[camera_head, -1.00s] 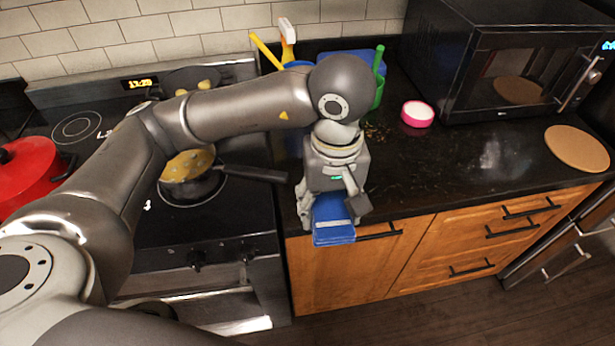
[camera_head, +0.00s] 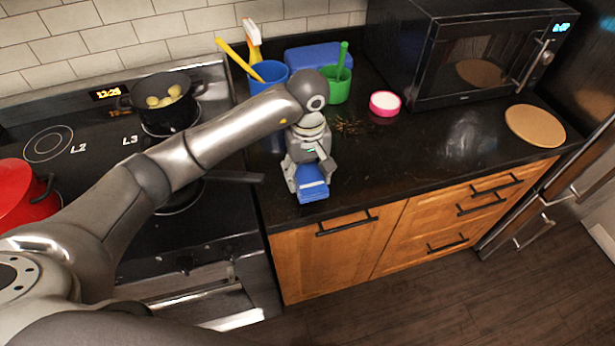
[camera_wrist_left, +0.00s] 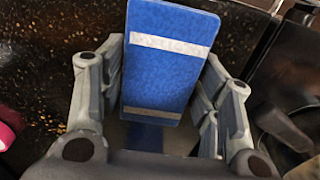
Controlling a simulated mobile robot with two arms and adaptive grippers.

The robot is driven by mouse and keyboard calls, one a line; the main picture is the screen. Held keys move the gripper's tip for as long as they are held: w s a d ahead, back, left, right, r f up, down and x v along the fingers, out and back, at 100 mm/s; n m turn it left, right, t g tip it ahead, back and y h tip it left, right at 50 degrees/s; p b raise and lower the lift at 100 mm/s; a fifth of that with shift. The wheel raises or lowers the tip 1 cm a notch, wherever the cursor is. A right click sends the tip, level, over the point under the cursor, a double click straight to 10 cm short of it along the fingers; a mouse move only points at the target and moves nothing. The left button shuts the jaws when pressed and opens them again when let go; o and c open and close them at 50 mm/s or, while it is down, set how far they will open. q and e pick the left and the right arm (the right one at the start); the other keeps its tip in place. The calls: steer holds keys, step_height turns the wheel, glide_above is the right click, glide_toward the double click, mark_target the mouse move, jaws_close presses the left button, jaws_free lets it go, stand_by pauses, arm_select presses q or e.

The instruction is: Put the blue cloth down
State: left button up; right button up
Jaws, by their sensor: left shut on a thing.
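The blue cloth (camera_head: 312,183) has pale stripes and is folded into a block. My left gripper (camera_head: 308,186) is shut on it, over the front part of the dark counter beside the stove. In the left wrist view the cloth (camera_wrist_left: 170,60) sits between the two fingers of the gripper (camera_wrist_left: 158,110), with speckled counter behind it. I cannot tell whether the cloth touches the counter. My right gripper is not in view.
Behind the gripper stand a blue cup (camera_head: 268,76) with yellow tools, a green cup (camera_head: 337,88) and a blue box (camera_head: 318,57). A pink-rimmed tub (camera_head: 385,103), dark crumbs (camera_head: 348,127), a microwave (camera_head: 470,60) and a round board (camera_head: 535,125) are to the right.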

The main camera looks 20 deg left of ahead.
mark_target(308, 182)
arm_select(q)
steer(key=shift+w+f, duration=0.2)
steer(key=shift+f, duration=0.05)
step_height(308, 182, down, 3)
steer(key=shift+r+p, duration=0.2)
steer(key=shift+p, duration=0.85)
steer(key=shift+f, duration=0.3)
steer(key=shift+w+f, duration=0.1)
steer(key=shift+f, duration=0.05)
steer(key=o, duration=1)
